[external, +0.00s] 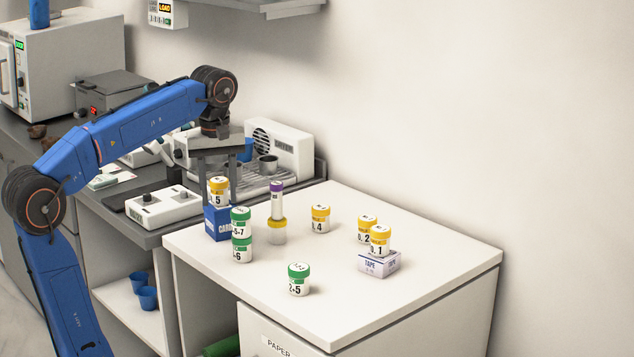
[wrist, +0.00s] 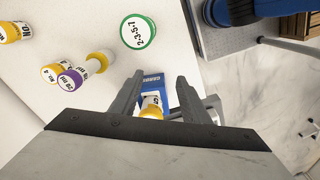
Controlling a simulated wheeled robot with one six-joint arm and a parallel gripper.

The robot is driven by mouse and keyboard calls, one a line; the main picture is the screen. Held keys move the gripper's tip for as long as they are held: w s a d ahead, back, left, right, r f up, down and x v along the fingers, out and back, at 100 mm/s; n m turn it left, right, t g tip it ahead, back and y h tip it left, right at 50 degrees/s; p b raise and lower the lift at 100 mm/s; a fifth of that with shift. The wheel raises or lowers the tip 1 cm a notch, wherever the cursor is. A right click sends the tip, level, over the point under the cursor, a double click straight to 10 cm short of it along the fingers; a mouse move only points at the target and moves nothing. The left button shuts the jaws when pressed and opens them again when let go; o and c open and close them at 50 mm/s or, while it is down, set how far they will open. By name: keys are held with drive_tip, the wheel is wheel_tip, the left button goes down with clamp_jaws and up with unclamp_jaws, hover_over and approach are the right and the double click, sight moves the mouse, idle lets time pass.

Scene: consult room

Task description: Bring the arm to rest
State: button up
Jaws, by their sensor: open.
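My gripper (external: 218,180) points down at the table's left back corner, its jaws open. In the wrist view its two fingers (wrist: 160,80) stand on either side of a yellow-capped jar (wrist: 152,105). This jar (external: 218,191), marked 5, stands on a blue box (external: 217,224); the box also shows between the fingers in the wrist view (wrist: 153,80). The jaws are not closed on the jar. My arm is bent over the counter from the left.
Close by stand two stacked green-capped jars (external: 241,234) and a purple-capped tube (external: 277,201) on a yellow-capped jar (external: 277,229). More jars, including one on a tape box (external: 379,262), stand right on the white table (external: 430,283). A white machine (external: 280,146) is behind.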

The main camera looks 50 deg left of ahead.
drive_tip(key=s+d+f+m+t+h, duration=0.1)
drive_tip(key=s+d+f+m+h, duration=0.1)
drive_tip(key=s+d+f+m, duration=0.3)
drive_tip(key=s+d+f+m+h, duration=0.1)
drive_tip(key=s+d+f+m, duration=0.1)
drive_tip(key=s+f+m, duration=0.4)
drive_tip(key=s+a+f+t+y, duration=0.1)
drive_tip(key=s+a+f, duration=0.1)
drive_tip(key=f, duration=0.6)
drive_tip(key=s+a+f+m+t+y, duration=0.1)
drive_tip(key=s+a+f+t, duration=0.1)
drive_tip(key=f, duration=0.7)
drive_tip(key=shift+s+a+f+y, duration=0.3)
drive_tip(key=shift+s+a, duration=0.2)
drive_tip(key=shift+a, duration=0.2)
